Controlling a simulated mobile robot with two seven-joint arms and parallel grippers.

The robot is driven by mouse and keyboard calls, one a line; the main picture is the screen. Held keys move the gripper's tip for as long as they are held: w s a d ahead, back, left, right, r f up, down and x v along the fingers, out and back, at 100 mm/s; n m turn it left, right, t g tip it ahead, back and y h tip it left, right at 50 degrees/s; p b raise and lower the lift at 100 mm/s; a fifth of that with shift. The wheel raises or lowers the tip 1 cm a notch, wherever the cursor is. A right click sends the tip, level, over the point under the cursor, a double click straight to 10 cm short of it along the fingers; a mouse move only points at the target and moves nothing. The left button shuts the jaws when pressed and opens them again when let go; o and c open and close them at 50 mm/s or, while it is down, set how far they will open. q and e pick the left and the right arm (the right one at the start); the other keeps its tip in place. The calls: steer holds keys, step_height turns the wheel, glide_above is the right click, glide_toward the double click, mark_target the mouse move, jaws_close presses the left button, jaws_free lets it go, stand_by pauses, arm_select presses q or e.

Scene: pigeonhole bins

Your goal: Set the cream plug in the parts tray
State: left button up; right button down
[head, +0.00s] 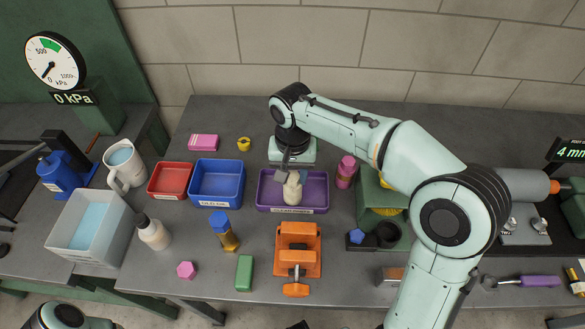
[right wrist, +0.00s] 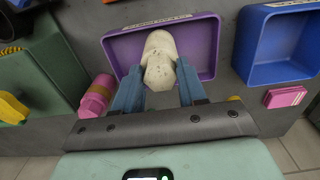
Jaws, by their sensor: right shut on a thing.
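The cream plug (head: 292,190) is a pale, rounded piece with a narrower neck. My right gripper (head: 288,176) is shut on it, with its blue fingers on either side of the plug (right wrist: 160,62) in the right wrist view. The plug is over the purple tray (head: 263,190), near its front wall; I cannot tell whether it touches the tray floor. My left gripper is out of view; only part of my left arm shows at bottom left.
A blue bin (head: 216,190) and a red bin (head: 170,188) stand left of the tray. An orange clamp (head: 297,240) is in front.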

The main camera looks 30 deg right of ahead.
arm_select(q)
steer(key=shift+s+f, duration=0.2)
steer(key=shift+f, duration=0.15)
arm_select(e)
steer(key=shift+f, duration=0.55)
arm_select(q)
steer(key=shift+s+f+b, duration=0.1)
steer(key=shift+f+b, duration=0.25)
steer(key=shift+b, duration=0.1)
arm_select(e)
steer(key=shift+f, duration=0.45)
jaws_free()
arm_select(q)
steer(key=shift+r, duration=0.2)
arm_select(e)
steer(key=shift+r, duration=0.15)
